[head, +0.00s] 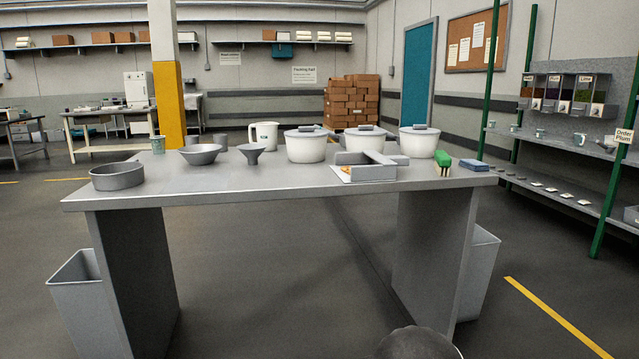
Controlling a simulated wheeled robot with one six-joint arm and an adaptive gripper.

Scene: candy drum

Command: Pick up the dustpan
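A grey, low-walled angular object (372,172) lies on the steel table (280,182), right of centre near the front edge. It looks like the dustpan, with a bar-like part reaching to the right. A white sheet with a small orange patch shows at its left end. Its inside is partly hidden by its front wall. My gripper is not in view. A dark rounded shape, which may be part of my arm, shows at the bottom edge.
A green brush (442,161) and blue block (473,165) lie right of the dustpan. Several lidded white pots (305,148) stand behind it. A grey round pan (117,177) and bowl (201,154) are left. Bins (76,300) flank the table. Its front middle is clear.

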